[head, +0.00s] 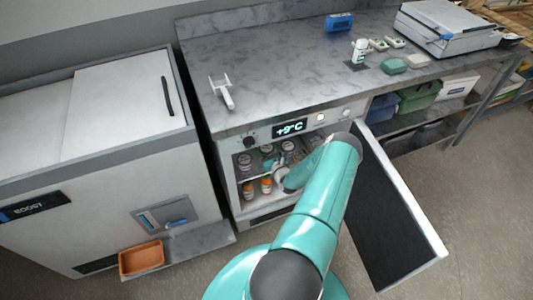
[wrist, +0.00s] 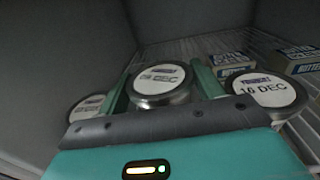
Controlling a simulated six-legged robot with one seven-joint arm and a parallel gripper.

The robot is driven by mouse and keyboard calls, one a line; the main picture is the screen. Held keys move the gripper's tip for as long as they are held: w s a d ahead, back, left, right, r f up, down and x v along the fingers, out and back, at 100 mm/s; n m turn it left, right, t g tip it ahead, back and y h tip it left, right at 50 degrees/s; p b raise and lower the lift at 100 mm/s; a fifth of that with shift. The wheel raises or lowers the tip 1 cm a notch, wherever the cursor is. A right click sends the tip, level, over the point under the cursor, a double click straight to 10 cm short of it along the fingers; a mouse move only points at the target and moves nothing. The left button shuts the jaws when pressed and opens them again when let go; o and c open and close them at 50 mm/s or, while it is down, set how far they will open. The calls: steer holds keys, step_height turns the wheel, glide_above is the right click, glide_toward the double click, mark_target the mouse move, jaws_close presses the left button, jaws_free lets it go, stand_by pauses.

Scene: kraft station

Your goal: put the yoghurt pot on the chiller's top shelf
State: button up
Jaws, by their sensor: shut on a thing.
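My gripper (wrist: 163,78) is inside the open chiller (head: 227,180), with its two green fingers shut on either side of a round yoghurt pot (wrist: 158,82). The pot's pale lid carries a printed name and a date ending in DEC. In the head view my arm covers much of the chiller opening, and the held pot cannot be told apart there. The wire top shelf (wrist: 215,52) shows behind the pot. I cannot tell whether the pot's base touches it.
A similar pot (wrist: 88,107) stands close left, and one marked 10 DEC (wrist: 268,90) close right. Butter boxes (wrist: 298,55) lie further right. The open door (head: 395,215) juts out at right. The display (head: 290,129) reads +9°C.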

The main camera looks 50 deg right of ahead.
steer(key=shift+a+f, duration=0.1)
steer(key=shift+f, duration=1.15)
steer(key=shift+f, duration=0.1)
steer(key=o, duration=1.1)
steer(key=shift+s, duration=0.3)
steer(key=v, duration=1.1)
steer(key=shift+s+a, duration=0.2)
steer(key=shift+a, duration=0.05)
